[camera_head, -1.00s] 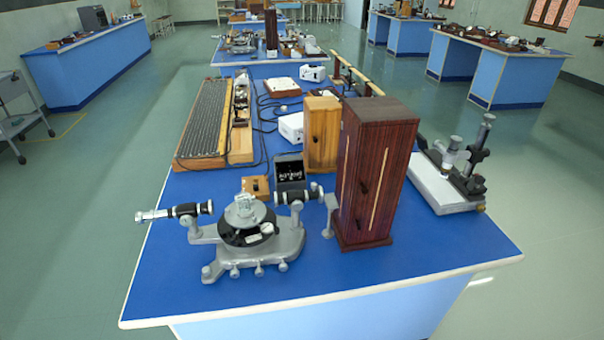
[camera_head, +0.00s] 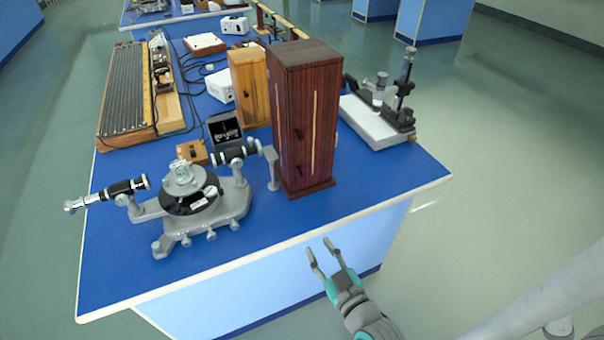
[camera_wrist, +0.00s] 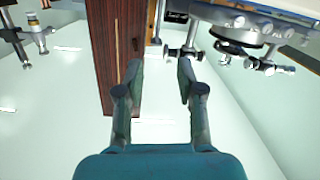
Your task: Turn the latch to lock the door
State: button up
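A tall dark red-brown wooden cabinet (camera_head: 318,120) stands upright near the front right corner of the blue bench. Small dark fittings show on its narrow door side, an upper one (camera_head: 298,134) and a lower one (camera_head: 299,170). They are too small to tell which is the latch or how it is turned. My gripper (camera_head: 320,247) is open and empty, in front of the bench edge and apart from the cabinet. In the wrist view the fingers (camera_wrist: 160,68) are spread, with the cabinet (camera_wrist: 103,45) beyond the left finger. That view looks upside down.
A grey spectrometer (camera_head: 235,200) stands left of the cabinet, one tube close beside it. A lighter wooden box (camera_head: 243,90) stands behind. A microscope-like instrument (camera_head: 375,120) is at the right. The bench strip (camera_head: 370,190) right of the cabinet is clear.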

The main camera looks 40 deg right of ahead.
jog(key=t, duration=0.1)
send_near(301, 172)
jog(key=shift+n+h, duration=0.4)
jog(key=x, duration=0.9)
jog(key=shift+w+a+f, duration=0.15)
jog(key=shift+w+a, duration=0.05)
jog(key=shift+w, duration=0.05)
grip_shut()
